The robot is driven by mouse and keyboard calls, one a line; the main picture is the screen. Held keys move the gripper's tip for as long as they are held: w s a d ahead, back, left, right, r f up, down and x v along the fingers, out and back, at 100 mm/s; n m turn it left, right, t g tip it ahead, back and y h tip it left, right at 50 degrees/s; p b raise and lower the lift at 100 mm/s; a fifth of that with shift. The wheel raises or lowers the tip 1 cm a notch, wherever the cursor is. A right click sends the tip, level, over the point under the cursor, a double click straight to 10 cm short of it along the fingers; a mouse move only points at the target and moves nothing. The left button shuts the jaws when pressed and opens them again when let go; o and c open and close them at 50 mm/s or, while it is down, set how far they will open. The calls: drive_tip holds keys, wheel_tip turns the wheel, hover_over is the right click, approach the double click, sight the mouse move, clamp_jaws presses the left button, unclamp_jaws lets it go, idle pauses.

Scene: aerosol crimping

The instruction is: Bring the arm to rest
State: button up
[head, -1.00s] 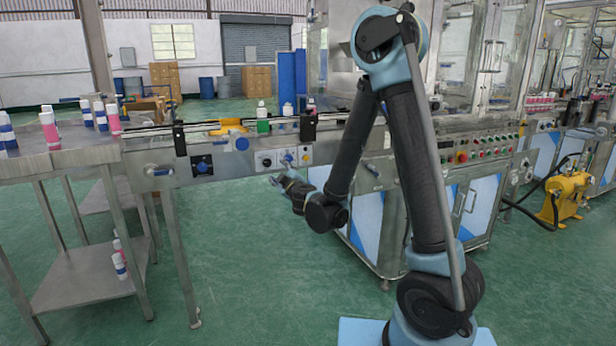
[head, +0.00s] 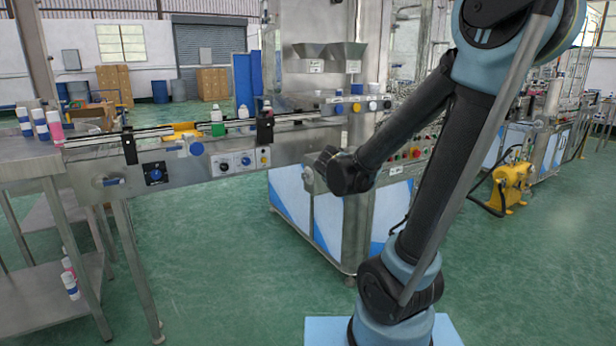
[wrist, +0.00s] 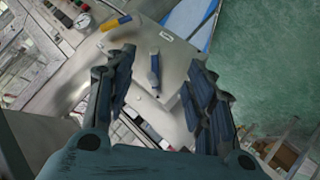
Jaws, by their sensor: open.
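My gripper (wrist: 163,66) is open in the wrist view. Its two dark fingers stand well apart, with nothing between them. Beyond them is a grey metal panel with a blue-and-black handle (wrist: 155,72). In the head view my arm is raised at the elbow, and the forearm slopes down to the left to the dark wrist in front of the filling machine (head: 340,205). The gripper itself is mostly hidden or too small to make out there.
A steel table (head: 25,160) holds white, pink and blue bottles. A yellow pump (head: 511,188) with hoses stands on the right. Green floor is open in front.

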drive_tip(key=s+d+f+m+g, duration=0.1)
drive_tip(key=s+d+f+g, duration=0.15)
drive_tip(key=s, duration=0.45)
drive_tip(key=s+d+f+m+g, duration=0.2)
drive_tip(key=s+d+f, duration=0.15)
drive_tip(key=s, duration=0.35)
drive_tip(key=s+d+f+m+g, duration=0.1)
drive_tip(key=s+d+f+g, duration=0.2)
drive_tip(key=s, duration=0.4)
drive_tip(key=s+f+g+y, duration=0.1)
drive_tip(key=s+g+y, duration=0.1)
drive_tip(key=s, duration=0.6)
drive_tip(key=shift+s+a+f+m+y, duration=0.2)
drive_tip(key=shift+s+a+m+y, duration=0.1)
drive_tip(key=shift+a+m, duration=0.1)
